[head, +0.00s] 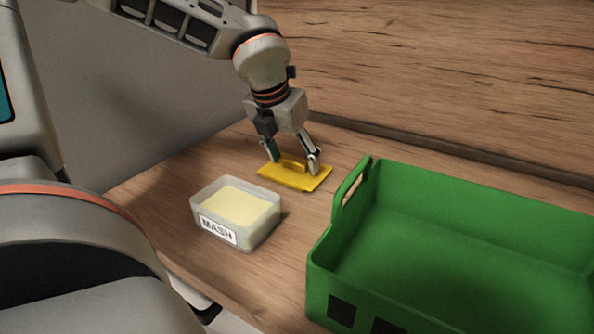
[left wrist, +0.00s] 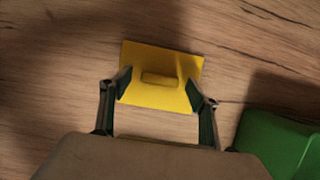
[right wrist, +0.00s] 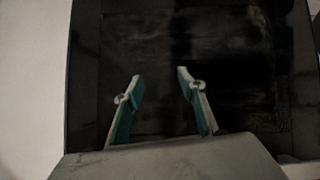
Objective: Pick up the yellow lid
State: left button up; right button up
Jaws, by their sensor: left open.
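The yellow lid (head: 297,178) lies flat on the wooden worktop, behind the tub marked MASH. It is rectangular with a raised grip bar in its middle, which shows clearly in the left wrist view (left wrist: 161,80). My left gripper (head: 293,165) is open and points down at the lid, its fingers on either side of the grip bar and apart from it. In the left wrist view its fingertips (left wrist: 158,95) overlap the lid's near part. I cannot tell whether they touch the lid. My right gripper (right wrist: 160,85) is open and empty, over a dark surface.
A clear tub (head: 238,232) of pale yellow mash, labelled MASH, stands open in front of the lid. A large empty green crate (head: 335,258) with a handle stands to the right. A wood splashback (head: 450,70) rises behind the worktop. Bare worktop lies left of the lid.

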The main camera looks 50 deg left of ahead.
pick_arm(q)
jog(key=shift+w+f, duration=0.15)
jog(key=shift+f, duration=0.05)
jog(key=shift+r, duration=0.1)
jog(key=c, duration=1)
jog(key=shift+c, duration=0.2)
jog(key=shift+r, duration=0.1)
